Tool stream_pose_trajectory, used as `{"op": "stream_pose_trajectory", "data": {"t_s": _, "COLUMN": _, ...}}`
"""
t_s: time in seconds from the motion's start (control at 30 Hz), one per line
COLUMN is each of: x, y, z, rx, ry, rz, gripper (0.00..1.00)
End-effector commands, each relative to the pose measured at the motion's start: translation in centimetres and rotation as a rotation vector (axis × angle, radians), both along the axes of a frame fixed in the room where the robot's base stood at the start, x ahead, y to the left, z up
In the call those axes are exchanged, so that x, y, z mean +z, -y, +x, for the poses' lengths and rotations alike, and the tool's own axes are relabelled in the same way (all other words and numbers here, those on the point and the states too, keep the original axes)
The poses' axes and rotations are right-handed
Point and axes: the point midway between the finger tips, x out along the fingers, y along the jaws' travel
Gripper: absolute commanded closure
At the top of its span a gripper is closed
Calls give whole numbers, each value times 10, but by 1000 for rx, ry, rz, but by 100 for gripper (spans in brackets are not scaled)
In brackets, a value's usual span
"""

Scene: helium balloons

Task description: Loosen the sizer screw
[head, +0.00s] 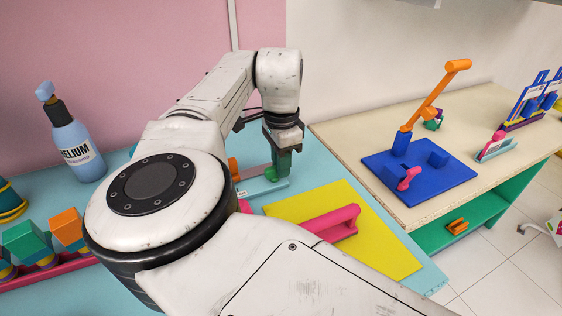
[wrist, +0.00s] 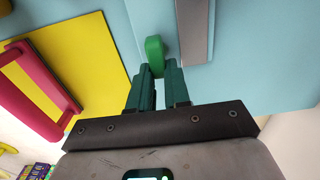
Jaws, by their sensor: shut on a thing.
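My gripper (head: 279,165) reaches down over the light blue table (head: 310,165), beside the sizer, a low pale bar (head: 262,188). In the wrist view the dark green fingers (wrist: 158,72) are shut on a brighter green knob (wrist: 154,50), which looks like the sizer screw. The knob stands next to a grey strip (wrist: 196,30). The fingers cover its near part, and its thread is not visible. In the head view my arm hides much of the sizer's left side.
A yellow mat (head: 385,245) with a pink handled piece (head: 330,223) lies close in front. A helium bottle (head: 75,145) stands at back left, a rack of coloured weights (head: 45,240) at left. A blue base with an orange lever (head: 425,170) sits on the right-hand table.

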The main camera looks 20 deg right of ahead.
Motion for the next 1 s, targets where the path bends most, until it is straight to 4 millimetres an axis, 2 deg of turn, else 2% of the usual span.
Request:
{"op": "stream_pose_trajectory", "data": {"t_s": 0.37, "x": 4, "y": 1, "z": 1, "rx": 113, "ry": -5, "rz": -4, "gripper": 100}}
{"op": "stream_pose_trajectory", "data": {"t_s": 1.0, "x": 5, "y": -3, "z": 9, "rx": 691, "ry": -9, "rz": 0, "gripper": 100}}
